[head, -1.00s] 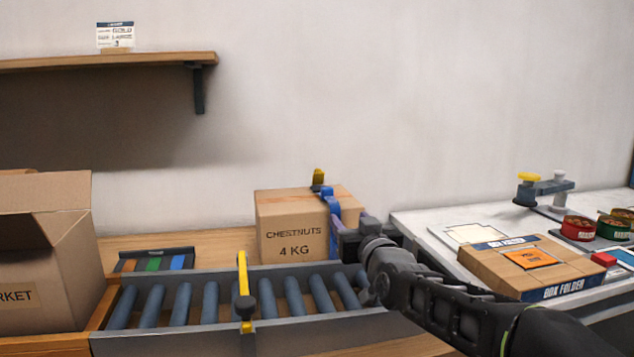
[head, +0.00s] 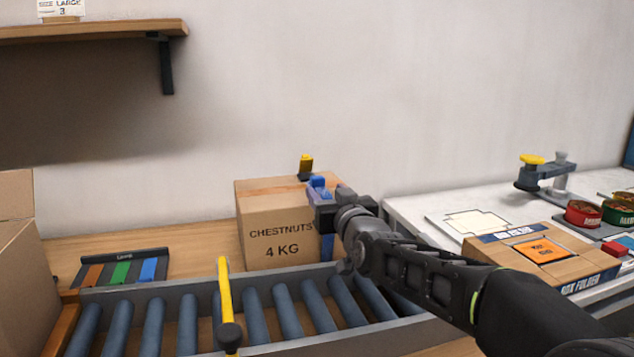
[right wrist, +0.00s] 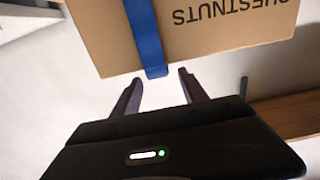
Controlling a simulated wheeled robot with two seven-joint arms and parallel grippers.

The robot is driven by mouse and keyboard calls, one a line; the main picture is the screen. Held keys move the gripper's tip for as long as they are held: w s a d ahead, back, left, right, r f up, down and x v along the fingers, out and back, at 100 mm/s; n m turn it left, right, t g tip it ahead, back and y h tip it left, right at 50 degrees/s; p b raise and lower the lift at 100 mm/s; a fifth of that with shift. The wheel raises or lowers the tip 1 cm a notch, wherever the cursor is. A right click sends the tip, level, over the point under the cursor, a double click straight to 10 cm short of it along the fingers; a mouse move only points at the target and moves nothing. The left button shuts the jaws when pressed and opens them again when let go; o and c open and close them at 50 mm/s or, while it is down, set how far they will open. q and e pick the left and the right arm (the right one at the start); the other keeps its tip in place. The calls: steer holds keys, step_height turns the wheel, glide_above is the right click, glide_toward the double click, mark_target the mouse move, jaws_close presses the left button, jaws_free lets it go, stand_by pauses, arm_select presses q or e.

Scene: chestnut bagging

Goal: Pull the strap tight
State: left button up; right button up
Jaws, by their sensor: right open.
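A cardboard box (head: 275,245) marked CHESTNUTS 4 KG stands behind the roller conveyor in the head view. A blue strap (head: 327,246) runs down the right part of its front, partly hidden by my right arm; more blue shows at the top edge. My right gripper (head: 322,192) is at the box's upper right corner, by the strap. In the right wrist view the strap (right wrist: 146,38) crosses the box (right wrist: 205,40), and its lower visible end lies just beyond and between the tips of my open right gripper (right wrist: 158,88). My left gripper is out of view.
A yellow and black piece (head: 306,166) shows at the box's top. A yellow lever (head: 225,295) rises at the roller conveyor (head: 290,312). An open carton (head: 15,270) stands left. A folder box (head: 540,262) and tins (head: 583,214) sit on the right table.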

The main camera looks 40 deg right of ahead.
mark_target(319, 184)
steer(key=x, duration=0.7)
steer(key=shift+w+d, duration=0.1)
steer(key=shift+w, duration=0.15)
steer(key=shift+c, duration=0.3)
jaws_close()
stand_by(0.9)
